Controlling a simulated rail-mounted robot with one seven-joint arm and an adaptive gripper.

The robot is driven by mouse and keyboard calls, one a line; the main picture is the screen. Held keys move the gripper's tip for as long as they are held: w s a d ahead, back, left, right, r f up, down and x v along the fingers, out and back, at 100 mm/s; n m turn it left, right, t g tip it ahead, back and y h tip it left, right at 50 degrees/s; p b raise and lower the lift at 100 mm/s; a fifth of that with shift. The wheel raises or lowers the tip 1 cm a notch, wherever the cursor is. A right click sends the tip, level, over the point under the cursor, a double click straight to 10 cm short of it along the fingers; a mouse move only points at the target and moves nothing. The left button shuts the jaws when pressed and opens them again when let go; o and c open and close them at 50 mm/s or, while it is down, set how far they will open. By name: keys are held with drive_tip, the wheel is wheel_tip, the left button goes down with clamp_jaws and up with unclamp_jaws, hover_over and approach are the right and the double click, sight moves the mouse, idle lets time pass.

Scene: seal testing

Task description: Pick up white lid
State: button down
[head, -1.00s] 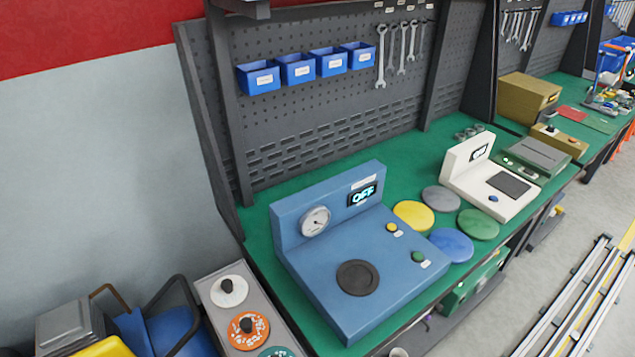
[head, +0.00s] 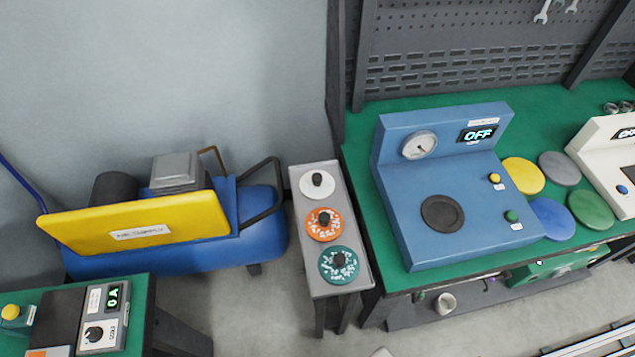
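The white lid (head: 317,183) is a round disc with a black knob. It lies at the far end of a narrow grey stand (head: 331,228) in the head view. An orange speckled lid (head: 325,224) lies in front of it, and a teal speckled lid (head: 338,264) lies nearest. Each has a black knob. My gripper is not in this view.
The blue test machine (head: 440,190) with an "OFF" display stands on a green bench (head: 530,115) right of the stand. A blue air tank with a yellow panel (head: 140,225) is to the left. Coloured discs (head: 522,175) lie right of the machine.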

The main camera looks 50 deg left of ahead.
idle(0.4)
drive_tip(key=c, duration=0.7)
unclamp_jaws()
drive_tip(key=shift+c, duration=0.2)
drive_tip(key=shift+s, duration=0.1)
